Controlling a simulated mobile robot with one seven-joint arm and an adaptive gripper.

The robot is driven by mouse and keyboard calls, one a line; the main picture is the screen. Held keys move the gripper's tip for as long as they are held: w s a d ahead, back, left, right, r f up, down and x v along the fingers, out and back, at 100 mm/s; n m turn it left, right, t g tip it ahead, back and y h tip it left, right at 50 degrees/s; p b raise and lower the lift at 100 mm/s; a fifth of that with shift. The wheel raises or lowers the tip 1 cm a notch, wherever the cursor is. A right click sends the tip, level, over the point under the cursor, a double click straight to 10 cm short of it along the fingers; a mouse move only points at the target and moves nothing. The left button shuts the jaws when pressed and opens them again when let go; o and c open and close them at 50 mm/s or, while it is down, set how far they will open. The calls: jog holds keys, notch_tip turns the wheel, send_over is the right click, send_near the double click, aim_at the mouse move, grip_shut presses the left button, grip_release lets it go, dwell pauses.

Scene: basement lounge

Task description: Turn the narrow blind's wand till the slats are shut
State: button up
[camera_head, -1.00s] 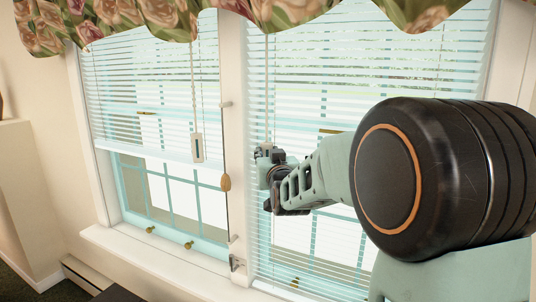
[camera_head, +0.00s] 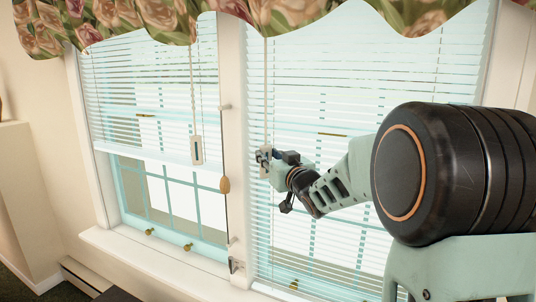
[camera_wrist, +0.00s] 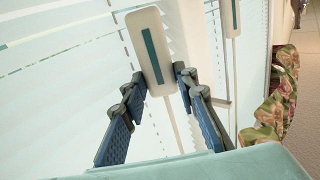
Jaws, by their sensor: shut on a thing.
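Two white slatted blinds hang side by side, a left blind (camera_head: 150,90) lowered partway and a right blind (camera_head: 380,75) lowered further. The left one looks narrower in the picture. The right blind's wand (camera_head: 266,90) hangs near its left edge and ends in a flat pale handle with a teal stripe (camera_wrist: 150,35). My gripper (camera_head: 266,160) is shut on that handle, with its blue-padded fingers (camera_wrist: 160,76) on either side of it. The right blind's slats are tilted, with thin gaps and the window bars showing faintly through.
A similar striped handle (camera_head: 197,149) hangs on the left blind, and also shows in the wrist view (camera_wrist: 232,15). A tan cord pull (camera_head: 225,185) hangs by the white post. A floral valance (camera_head: 330,12) runs above. The sill (camera_head: 160,250) is clear.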

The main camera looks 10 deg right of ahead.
jog(key=shift+w+d+r+n+g+y+p, duration=0.1)
jog(key=shift+d+r+n+g+y+p, duration=0.15)
jog(key=shift+n+y+p, duration=0.55)
jog(key=shift+w+d+n+g+y+p, duration=0.1)
jog(key=shift+n+g+y+p, duration=0.25)
jog(key=shift+y+p, duration=0.95)
jog(key=n+g+y+p, duration=0.1)
jog(key=n+p, duration=0.1)
jog(key=p, duration=0.1)
jog(key=shift+d+f+y+p, duration=0.1)
jog(key=shift+y+p, duration=0.25)
jog(key=shift+y, duration=0.05)
jog(key=shift+g+y, duration=0.3)
jog(key=o, duration=1.2)
jog(key=shift+f, duration=0.1)
jog(key=shift+c, duration=0.2)
jog(key=shift+f, duration=0.15)
jog(key=shift+f+m+t+h+b, duration=0.15)
jog(key=shift+m+t+h+b, duration=0.35)
jog(key=shift+h+b, duration=0.5)
jog(key=m+t+h+b, duration=0.1)
jog(key=m+h+b, duration=0.1)
jog(key=b, duration=0.1)
jog(key=a+m+t+h+b, duration=0.1)
jog(key=m+h+b, duration=0.1)
jog(key=h+b, duration=0.1)
jog(key=shift+s+a+h+b, duration=0.1)
jog(key=shift+s+h+b, duration=0.15)
jog(key=shift+b, duration=0.5)
